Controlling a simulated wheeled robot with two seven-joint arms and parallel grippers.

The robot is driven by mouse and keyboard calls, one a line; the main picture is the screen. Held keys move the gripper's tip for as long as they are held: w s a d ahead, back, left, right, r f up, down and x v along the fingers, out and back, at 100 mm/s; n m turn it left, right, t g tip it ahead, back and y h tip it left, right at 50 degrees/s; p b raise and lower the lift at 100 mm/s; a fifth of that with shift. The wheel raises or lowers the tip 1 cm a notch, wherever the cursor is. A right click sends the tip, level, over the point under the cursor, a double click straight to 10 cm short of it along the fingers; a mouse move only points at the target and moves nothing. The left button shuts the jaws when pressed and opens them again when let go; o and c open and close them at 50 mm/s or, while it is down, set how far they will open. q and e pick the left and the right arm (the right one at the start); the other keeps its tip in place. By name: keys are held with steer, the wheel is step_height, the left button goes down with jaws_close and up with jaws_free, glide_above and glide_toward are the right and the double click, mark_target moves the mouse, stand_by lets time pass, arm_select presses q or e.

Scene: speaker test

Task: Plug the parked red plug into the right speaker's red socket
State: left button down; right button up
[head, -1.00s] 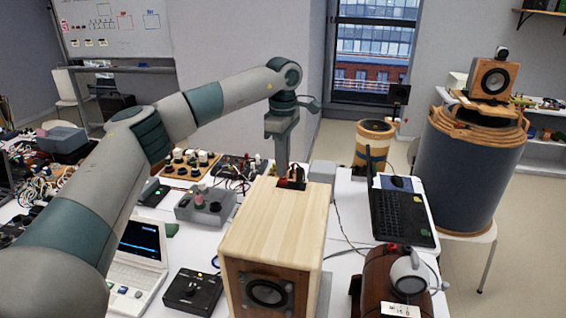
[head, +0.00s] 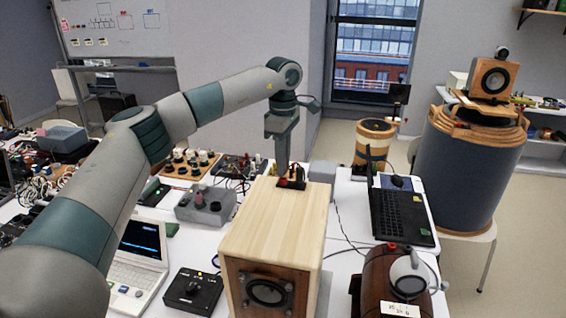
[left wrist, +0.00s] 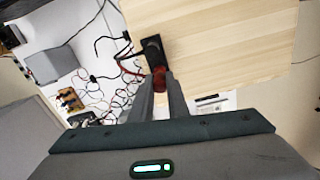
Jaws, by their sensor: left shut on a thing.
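A light wooden speaker box (head: 277,220) stands front centre, its driver facing me. At its far top edge is a small black fitting (head: 296,183), which also shows in the left wrist view (left wrist: 152,47). My left gripper (head: 283,180) points down there, shut on the red plug (left wrist: 159,78). In the left wrist view the plug sits between the fingertips (left wrist: 160,84), close against the black fitting. I cannot tell whether it is inserted, and no red socket is clear. Another wooden speaker (head: 490,77) stands on a blue drum at the right. My right gripper is not in view.
A black laptop (head: 402,215) and a wooden barrel (head: 383,275) stand right of the box. A grey control box (head: 205,205), a white laptop (head: 140,250) and a black box (head: 192,292) lie left. Loose cables (left wrist: 95,85) spread beside the box.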

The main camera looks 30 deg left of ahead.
arm_select(q)
steer(key=shift+f, duration=0.2)
stand_by(0.4)
steer(key=shift+f+b, duration=0.5)
steer(key=shift+f, duration=0.2)
steer(key=c, duration=1.6)
jaws_free()
steer(key=shift+c, duration=0.2)
steer(key=shift+r, duration=0.2)
steer(key=shift+r+p, duration=0.75)
steer(key=shift+r, duration=0.3)
steer(key=shift+r+p, duration=1.55)
steer(key=shift+r, duration=1)
steer(key=shift+s+f, duration=0.1)
